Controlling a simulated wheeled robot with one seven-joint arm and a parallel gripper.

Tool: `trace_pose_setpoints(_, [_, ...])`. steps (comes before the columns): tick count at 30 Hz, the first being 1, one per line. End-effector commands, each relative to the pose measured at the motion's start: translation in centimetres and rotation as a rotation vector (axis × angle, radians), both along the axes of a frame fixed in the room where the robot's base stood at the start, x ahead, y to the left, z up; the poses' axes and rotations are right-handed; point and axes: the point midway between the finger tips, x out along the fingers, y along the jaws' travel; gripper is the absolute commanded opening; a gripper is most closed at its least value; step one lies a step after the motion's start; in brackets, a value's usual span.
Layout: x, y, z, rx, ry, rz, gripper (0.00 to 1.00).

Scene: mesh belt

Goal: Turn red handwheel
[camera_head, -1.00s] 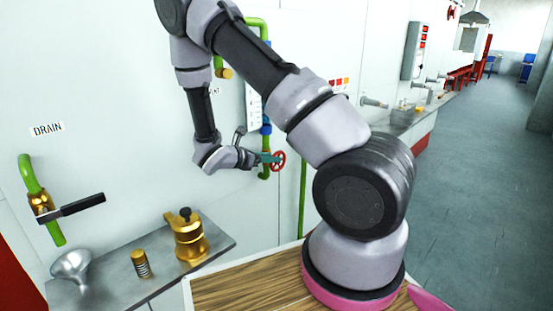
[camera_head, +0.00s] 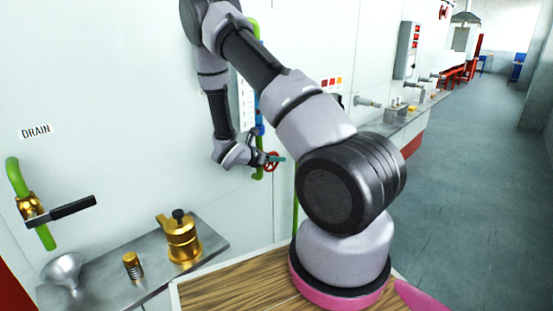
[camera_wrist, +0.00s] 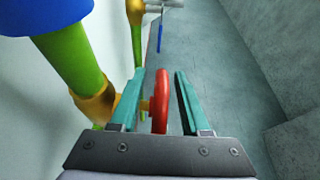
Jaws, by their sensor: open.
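The red handwheel (camera_head: 271,161) is on a green pipe (camera_head: 257,172) on the wall, beyond my arm in the head view. In the wrist view the red handwheel (camera_wrist: 160,101) is seen edge-on, on a brass stem and valve body (camera_wrist: 97,103). My gripper (camera_wrist: 157,88) is open, with its two teal fingers on either side of the wheel. In the head view my gripper (camera_head: 276,159) is small and overlaps the wheel.
A black-handled drain valve (camera_head: 60,209) is on the wall at left. The floor (camera_head: 470,180) at right is clear.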

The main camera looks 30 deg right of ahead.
Motion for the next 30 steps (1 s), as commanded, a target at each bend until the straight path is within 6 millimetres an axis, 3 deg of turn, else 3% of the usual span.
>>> trace_pose_setpoints(11, [0.23,-0.65,-0.34,0.001,0.001,0.001,0.46])
trace_pose_setpoints(13, [0.23,-0.66,-0.33,0.001,0.001,0.001,0.27])
trace_pose_setpoints(15, [0.22,-0.65,-0.33,0.001,0.001,0.000,0.00])
trace_pose_setpoints(30, [0.19,-0.47,-0.20,-0.070,-0.023,0.003,0.00])
